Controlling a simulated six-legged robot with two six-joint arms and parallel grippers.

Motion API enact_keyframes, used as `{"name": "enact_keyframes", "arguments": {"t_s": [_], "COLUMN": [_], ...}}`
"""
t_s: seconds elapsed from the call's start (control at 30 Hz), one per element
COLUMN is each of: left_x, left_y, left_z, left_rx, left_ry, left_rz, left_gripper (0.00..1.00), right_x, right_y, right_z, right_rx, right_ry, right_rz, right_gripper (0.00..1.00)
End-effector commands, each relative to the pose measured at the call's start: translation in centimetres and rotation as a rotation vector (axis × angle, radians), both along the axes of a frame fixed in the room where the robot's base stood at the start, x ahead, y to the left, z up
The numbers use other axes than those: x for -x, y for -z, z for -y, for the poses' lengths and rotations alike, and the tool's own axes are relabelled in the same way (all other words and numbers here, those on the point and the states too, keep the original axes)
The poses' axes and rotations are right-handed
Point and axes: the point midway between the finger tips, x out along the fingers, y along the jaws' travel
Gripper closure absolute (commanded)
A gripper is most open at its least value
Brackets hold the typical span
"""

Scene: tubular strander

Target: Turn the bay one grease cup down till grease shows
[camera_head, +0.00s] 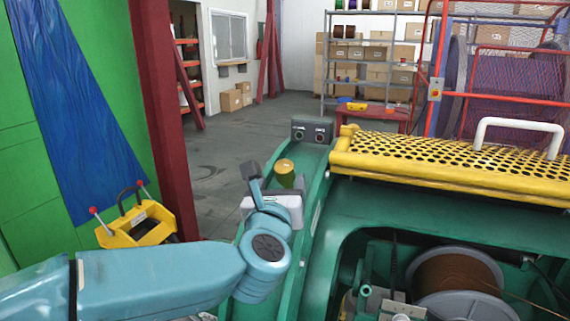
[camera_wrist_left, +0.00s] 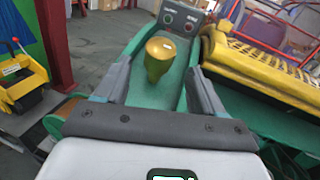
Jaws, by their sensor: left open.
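The grease cup (camera_head: 285,168) is a brass-yellow knob with a small pale mark on top. It stands upright on the green machine frame (camera_head: 318,190), and in the left wrist view the cup (camera_wrist_left: 160,54) narrows to a stem below its cap. My left gripper (camera_wrist_left: 158,76) is open, with its two grey fingers on either side of the cup's lower part, and a gap shows on both sides. In the head view my left gripper (camera_head: 272,182) is just in front of the cup, and the cup's lower part is partly hidden. No grease can be made out. My right gripper is not in view.
A dark box with two round buttons (camera_head: 312,131) sits behind the cup. A yellow perforated guard (camera_head: 440,160) with a white handle is on the right. A wire spool (camera_head: 455,275) lies below it. A yellow caddy (camera_head: 140,225) stands at the left near a red post (camera_head: 165,120).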

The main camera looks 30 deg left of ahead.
Motion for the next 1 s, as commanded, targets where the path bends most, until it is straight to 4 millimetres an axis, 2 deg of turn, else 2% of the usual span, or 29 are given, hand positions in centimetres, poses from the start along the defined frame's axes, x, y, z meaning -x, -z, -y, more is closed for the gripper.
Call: {"name": "enact_keyframes", "arguments": {"t_s": [0.03,0.2,0.4,0.77,0.8,0.93,0.97,1.0], "left_x": [-1.2,-4.6,-7.2,-7.9,-7.9,-7.9,-7.9,-7.9], "left_y": [-0.1,-0.1,0.0,0.1,0.0,0.0,0.0,0.0], "left_z": [-0.7,-2.4,-3.8,-4.3,-4.3,-4.3,-4.3,-4.3], "left_rx": [-0.001,-0.002,-0.001,-0.001,-0.001,-0.001,-0.001,-0.001], "left_ry": [-0.005,-0.002,0.001,0.002,0.002,0.002,0.002,0.002], "left_rz": [-0.004,-0.003,-0.003,-0.002,-0.002,-0.002,-0.002,-0.002], "left_gripper": [0.31,0.31,0.31,0.31,0.35,0.77,0.83,0.83], "right_x": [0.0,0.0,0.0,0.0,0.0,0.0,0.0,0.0], "right_y": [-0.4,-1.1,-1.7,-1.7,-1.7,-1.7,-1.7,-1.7], "right_z": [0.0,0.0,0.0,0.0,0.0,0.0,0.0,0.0], "right_rx": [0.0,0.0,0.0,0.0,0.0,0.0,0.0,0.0], "right_ry": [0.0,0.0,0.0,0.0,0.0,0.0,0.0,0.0], "right_rz": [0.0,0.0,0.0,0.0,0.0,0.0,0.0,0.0], "right_gripper": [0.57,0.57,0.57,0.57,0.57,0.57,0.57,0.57]}}
